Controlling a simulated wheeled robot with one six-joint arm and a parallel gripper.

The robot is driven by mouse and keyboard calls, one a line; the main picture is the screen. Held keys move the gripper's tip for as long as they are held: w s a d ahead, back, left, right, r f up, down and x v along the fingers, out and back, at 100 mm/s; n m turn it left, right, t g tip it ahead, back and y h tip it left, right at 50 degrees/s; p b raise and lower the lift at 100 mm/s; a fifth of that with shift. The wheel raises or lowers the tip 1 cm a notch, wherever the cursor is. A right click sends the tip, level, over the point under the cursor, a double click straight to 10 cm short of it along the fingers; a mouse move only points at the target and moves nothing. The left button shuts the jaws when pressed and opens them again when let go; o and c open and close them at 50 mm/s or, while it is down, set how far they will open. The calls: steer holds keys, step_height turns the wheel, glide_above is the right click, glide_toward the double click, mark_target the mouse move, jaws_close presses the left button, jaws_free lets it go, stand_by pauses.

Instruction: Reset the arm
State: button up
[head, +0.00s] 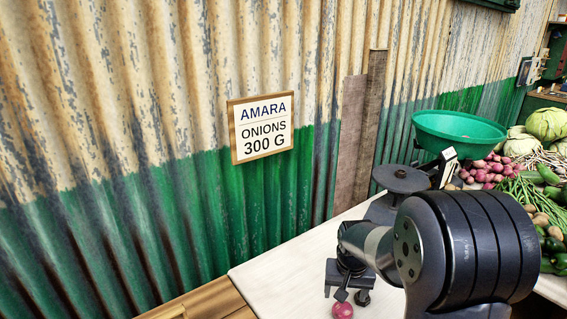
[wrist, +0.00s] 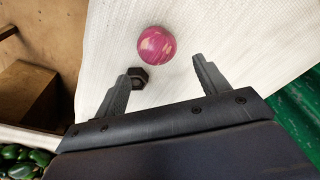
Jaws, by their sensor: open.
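My gripper (head: 346,288) is open and empty above the left end of the white tabletop (head: 285,272) in the head view. In the wrist view its two fingers (wrist: 161,68) are spread wide apart. A pink-red onion (head: 343,310) lies on the tabletop just beyond the fingertips; it also shows in the wrist view (wrist: 156,44). A dark hexagonal weight (wrist: 138,77) sits beside the onion, close to the left finger. My arm hides much of the table and the lower part of the scale in the head view.
A balance scale with a green bowl (head: 459,131) and a dark flat pan (head: 402,179) stands farther back. Red onions (head: 489,170), cabbages (head: 547,124) and green vegetables are heaped at right. A sign (head: 262,127) reading "AMARA ONIONS 300 G" hangs on the corrugated wall (head: 150,100).

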step_height(320, 180, up, 5)
steer(key=shift+f+p, duration=0.1)
steer(key=shift+p, duration=0.75)
step_height(320, 180, up, 8)
steer(key=s+n+p, duration=0.1)
steer(key=p, duration=1.5)
steer(key=shift+s+r+n, duration=0.2)
steer(key=shift+n, duration=0.2)
